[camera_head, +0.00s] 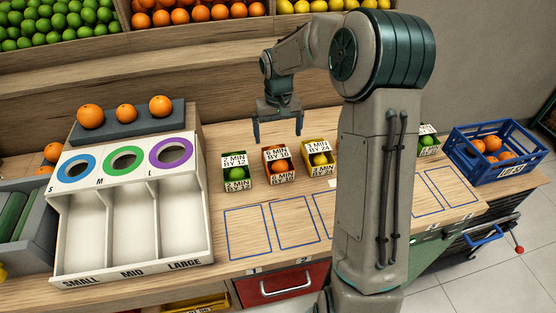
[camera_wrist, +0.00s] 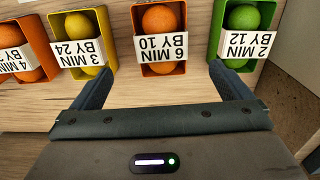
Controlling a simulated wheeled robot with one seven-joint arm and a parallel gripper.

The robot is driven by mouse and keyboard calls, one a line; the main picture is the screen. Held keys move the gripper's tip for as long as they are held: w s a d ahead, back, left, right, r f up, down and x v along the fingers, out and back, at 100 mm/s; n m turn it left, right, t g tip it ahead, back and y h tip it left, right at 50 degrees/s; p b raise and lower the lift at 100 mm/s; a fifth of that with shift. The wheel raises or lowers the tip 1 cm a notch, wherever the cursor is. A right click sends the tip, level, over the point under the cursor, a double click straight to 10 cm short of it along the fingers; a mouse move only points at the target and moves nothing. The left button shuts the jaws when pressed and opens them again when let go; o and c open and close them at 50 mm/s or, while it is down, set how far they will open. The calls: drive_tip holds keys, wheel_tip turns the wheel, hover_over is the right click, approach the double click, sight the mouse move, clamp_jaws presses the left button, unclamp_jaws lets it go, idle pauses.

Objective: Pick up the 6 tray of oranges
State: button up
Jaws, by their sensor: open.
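The 6 tray (camera_head: 278,178) is a small orange tray labelled "6 MIN BY 10" holding oranges; it stands on the wooden counter between a green and a yellow tray. In the wrist view the 6 tray (camera_wrist: 183,68) sits upside down in the picture, just beyond and between my fingers, with an orange on each side of its label. My gripper (camera_head: 278,139) is open and empty, fingers pointing down, above and slightly behind the tray in the head view. It also shows in the wrist view (camera_wrist: 160,70). I see no contact with the tray.
A green "2 MIN BY 12" tray (camera_head: 236,185) with limes is close at left. A yellow "3 MIN BY 24" tray (camera_head: 320,172) with lemons is close at right; an orange "4 MIN" tray (camera_wrist: 14,78) is past it. Blue-outlined squares (camera_head: 248,232) on the front counter are empty.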

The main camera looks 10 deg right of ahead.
sight(277, 154)
wheel_tip(277, 154, down, 7)
drive_tip(key=shift+r+p, duration=0.2)
drive_tip(key=shift+p, duration=0.1)
drive_tip(key=shift+s+a+f+p, duration=0.1)
drive_tip(key=shift+f+p, duration=0.65)
drive_tip(key=shift+f, duration=1.95)
drive_tip(key=c, duration=1.2)
drive_tip(key=shift+r, duration=0.1)
